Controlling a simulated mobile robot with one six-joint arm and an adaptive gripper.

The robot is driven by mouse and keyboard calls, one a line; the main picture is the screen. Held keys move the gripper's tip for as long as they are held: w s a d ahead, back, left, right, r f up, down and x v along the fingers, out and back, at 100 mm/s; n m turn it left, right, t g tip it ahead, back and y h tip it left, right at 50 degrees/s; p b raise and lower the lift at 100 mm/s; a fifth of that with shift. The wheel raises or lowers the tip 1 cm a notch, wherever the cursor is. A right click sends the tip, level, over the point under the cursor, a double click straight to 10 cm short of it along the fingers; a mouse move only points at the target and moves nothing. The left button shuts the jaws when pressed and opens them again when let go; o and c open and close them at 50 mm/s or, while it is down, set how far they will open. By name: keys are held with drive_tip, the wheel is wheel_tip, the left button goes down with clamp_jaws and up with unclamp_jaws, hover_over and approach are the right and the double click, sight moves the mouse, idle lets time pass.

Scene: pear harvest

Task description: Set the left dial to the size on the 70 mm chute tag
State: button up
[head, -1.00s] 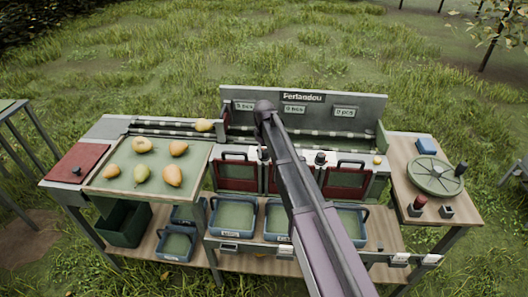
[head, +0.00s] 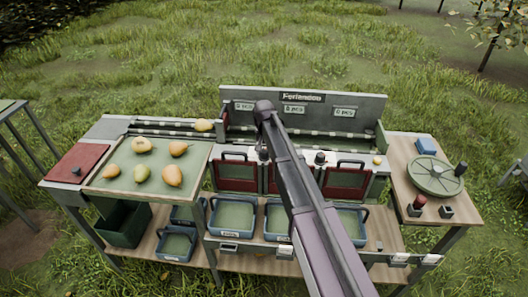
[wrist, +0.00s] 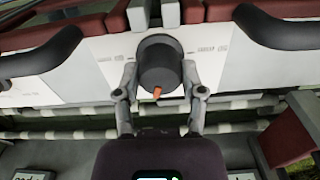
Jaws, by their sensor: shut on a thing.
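The left dial is a dark round knob (wrist: 160,58) with an orange pointer, on a pale panel in the wrist view. My gripper (wrist: 160,80) has one finger on each side of the knob and is shut on it. The pointer faces toward the gripper body, slightly left of straight down in the picture. Faint print flanks the knob, too small to read. In the head view a bit of the left dial (head: 264,154) shows beside my arm, which hides the gripper. Small chute tags (head: 229,234) sit on the lower front; their figures are not legible.
A second black dial (head: 320,157) stands right of my arm, between red-framed doors. Pears lie on the green tray (head: 112,184) at left. Blue bins (head: 233,197) stand below. A turntable (head: 436,175) and a red button (head: 417,204) are on the right table.

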drive_tip(key=shift+s+m, duration=0.15)
drive_tip(key=shift+m, duration=0.85)
drive_tip(key=o, duration=1.1)
drive_tip(key=shift+o, duration=0.2)
drive_tip(key=shift+n, duration=0.4)
